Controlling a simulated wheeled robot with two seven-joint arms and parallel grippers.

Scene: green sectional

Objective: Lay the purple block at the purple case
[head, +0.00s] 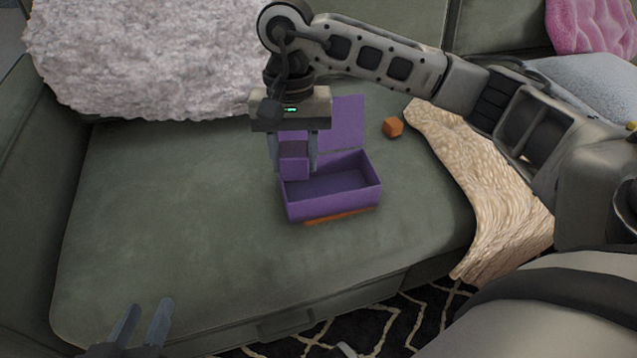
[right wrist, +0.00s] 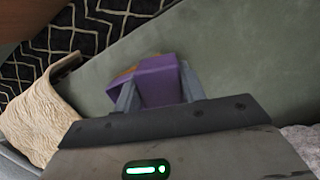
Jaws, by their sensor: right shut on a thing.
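The purple case (head: 333,201) stands on the green sofa seat with its lid (head: 348,125) raised at the back. Its inside looks empty where I can see it. My right gripper (head: 294,160) points down and is shut on the purple block (head: 294,169), at the case's left back corner. I cannot tell whether the block touches the case. In the right wrist view the block (right wrist: 160,80) sits between both fingers and hides much of the case (right wrist: 118,97). My left gripper (head: 141,322) is at the bottom left, fingers apart and empty.
A flat orange-brown thing (head: 338,216) shows under the case's front edge. A cream throw (head: 480,190) lies to the right, a fluffy grey cushion (head: 150,60) at the back. The seat's left part is clear.

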